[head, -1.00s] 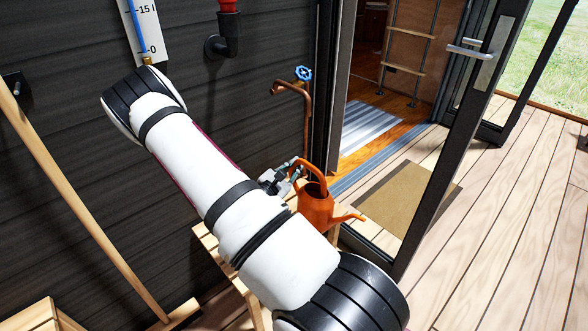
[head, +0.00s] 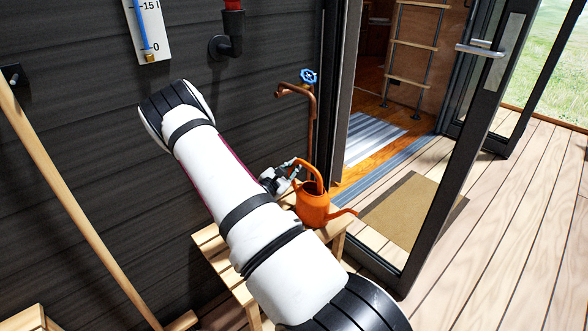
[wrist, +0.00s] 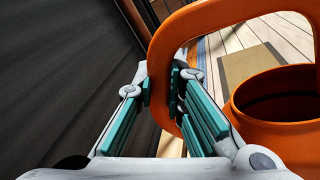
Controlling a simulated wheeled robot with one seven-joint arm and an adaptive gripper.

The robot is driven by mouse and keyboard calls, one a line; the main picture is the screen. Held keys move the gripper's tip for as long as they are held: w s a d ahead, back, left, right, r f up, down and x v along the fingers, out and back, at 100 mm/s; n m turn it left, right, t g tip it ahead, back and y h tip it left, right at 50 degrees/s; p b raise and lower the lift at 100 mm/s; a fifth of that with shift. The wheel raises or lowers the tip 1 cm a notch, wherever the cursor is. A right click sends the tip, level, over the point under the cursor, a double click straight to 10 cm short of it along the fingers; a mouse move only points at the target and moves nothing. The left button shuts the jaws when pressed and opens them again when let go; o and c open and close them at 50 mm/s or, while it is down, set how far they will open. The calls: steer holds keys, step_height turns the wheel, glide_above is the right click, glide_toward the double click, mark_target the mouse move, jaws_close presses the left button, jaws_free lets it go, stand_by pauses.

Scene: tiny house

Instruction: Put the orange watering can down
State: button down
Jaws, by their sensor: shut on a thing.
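The orange watering can (head: 313,208) is upright at the right end of a slatted wooden bench (head: 212,246) in the head view. I cannot tell whether its base touches the bench. My gripper (head: 287,175) is shut on the can's handle, to the left of its body. In the wrist view the teal-padded fingers (wrist: 160,90) are around the handle (wrist: 168,45), and the can's open top (wrist: 280,98) shows at the right. The spout points right in the head view. My arm hides part of the bench.
A copper tap with a blue handwheel (head: 308,77) stands behind the can by the dark wall. An open glass door (head: 440,170) is to the right, with a brown doormat (head: 412,212) on the deck. A wooden pole (head: 75,200) leans at the left.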

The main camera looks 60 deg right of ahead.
steer(key=c, duration=2.1)
jaws_free()
steer(key=shift+f, duration=0.15)
steer(key=o, duration=0.4)
steer(key=shift+o, duration=0.2)
